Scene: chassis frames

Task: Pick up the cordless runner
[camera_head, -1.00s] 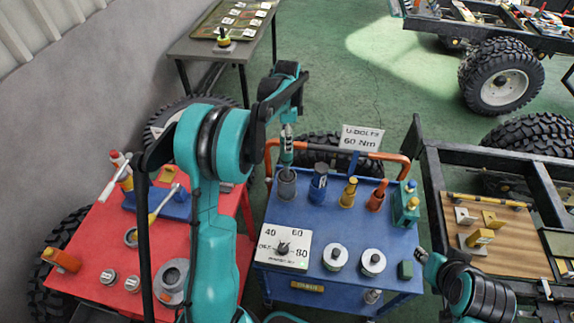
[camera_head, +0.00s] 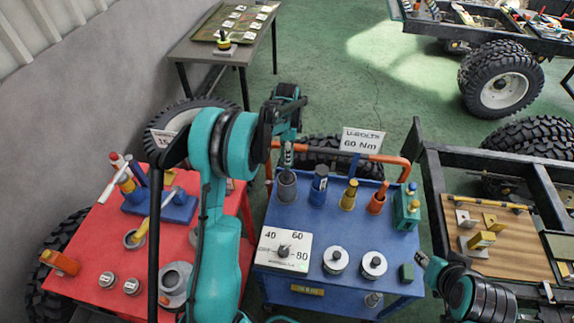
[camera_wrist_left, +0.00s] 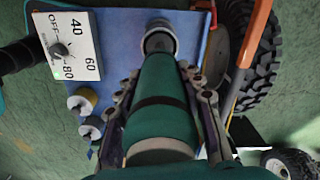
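A teal cylinder with a dark band, which appears to be the cordless runner (camera_wrist_left: 160,110), stands in line with a round grey holder (camera_wrist_left: 158,38) in the left wrist view. That holder also shows on the blue cart in the head view (camera_head: 287,187). My left gripper (camera_head: 287,158) is directly above the holder, pointing down. In the left wrist view its fingers (camera_wrist_left: 162,82) lie apart, one on each side of the cylinder; firm contact does not show. The runner is mostly hidden in the head view. My right gripper (camera_head: 424,262) is by the cart's right edge, its fingers unclear.
The blue cart (camera_head: 330,220) also holds a blue tool (camera_head: 318,184), a yellow one (camera_head: 349,194), an orange one (camera_head: 377,198), a green box (camera_head: 406,207) and a dial panel (camera_head: 284,251). An orange rail (camera_head: 400,162) and a 60 Nm sign (camera_head: 361,141) stand behind.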

